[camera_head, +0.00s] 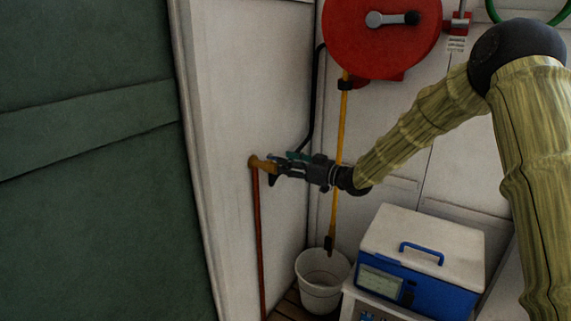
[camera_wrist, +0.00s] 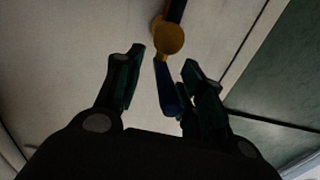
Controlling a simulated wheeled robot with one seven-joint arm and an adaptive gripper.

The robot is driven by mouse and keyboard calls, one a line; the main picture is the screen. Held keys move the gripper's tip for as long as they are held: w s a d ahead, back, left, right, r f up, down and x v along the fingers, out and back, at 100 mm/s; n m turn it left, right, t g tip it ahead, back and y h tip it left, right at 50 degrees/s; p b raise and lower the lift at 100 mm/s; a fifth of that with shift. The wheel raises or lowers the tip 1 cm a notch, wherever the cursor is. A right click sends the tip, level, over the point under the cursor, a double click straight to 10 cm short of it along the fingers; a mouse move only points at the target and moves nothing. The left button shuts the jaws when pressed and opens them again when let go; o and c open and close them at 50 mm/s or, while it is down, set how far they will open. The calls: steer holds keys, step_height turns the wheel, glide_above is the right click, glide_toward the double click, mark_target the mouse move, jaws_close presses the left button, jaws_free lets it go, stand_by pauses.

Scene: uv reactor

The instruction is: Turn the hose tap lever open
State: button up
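The hose tap is a brass body (camera_head: 261,163) on the white wall at the top of a reddish-brown pipe. It also shows in the wrist view (camera_wrist: 169,39), at the top middle. Its blue lever (camera_wrist: 167,88) hangs from the brass body toward my gripper in the wrist view. My gripper (camera_head: 279,170) is at the tap in the head view. In the wrist view my gripper (camera_wrist: 163,66) is open, with the blue lever between its two fingers, closer to the right finger. I cannot tell whether that finger touches it. In the head view the gripper partly covers the lever.
A red hose reel (camera_head: 352,40) hangs on the back wall, with a yellow hose (camera_head: 342,125) running down to a white bucket (camera_head: 320,290). A blue and white box (camera_head: 423,255) stands at the lower right. A dark green door (camera_head: 85,200) fills the left.

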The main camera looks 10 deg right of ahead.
steer(key=v, duration=1)
steer(key=shift+s+d, duration=0.2)
steer(key=shift+d, duration=0.15)
steer(key=shift+f, duration=0.1)
steer(key=c, duration=0.5)
steer(key=shift+s+a+n, duration=0.15)
steer(key=shift+a+n, duration=0.15)
steer(key=c, duration=0.3)
steer(key=shift+s+a+n, duration=0.15)
steer(key=shift+a+n, duration=0.15)
steer(key=shift+a, duration=0.05)
jaws_close()
steer(key=s+a+f+n+t+h, duration=0.1)
steer(key=s+a+n+t+h, duration=0.2)
steer(key=n, duration=0.5)
steer(key=s+a+n+t+h, duration=0.1)
steer(key=s+a+n, duration=0.3)
steer(key=s+n, duration=0.25)
steer(key=w+a+p, duration=0.2)
steer(key=w+p, duration=0.2)
steer(key=w, duration=0.8)
steer(key=shift+r+n+p, duration=0.35)
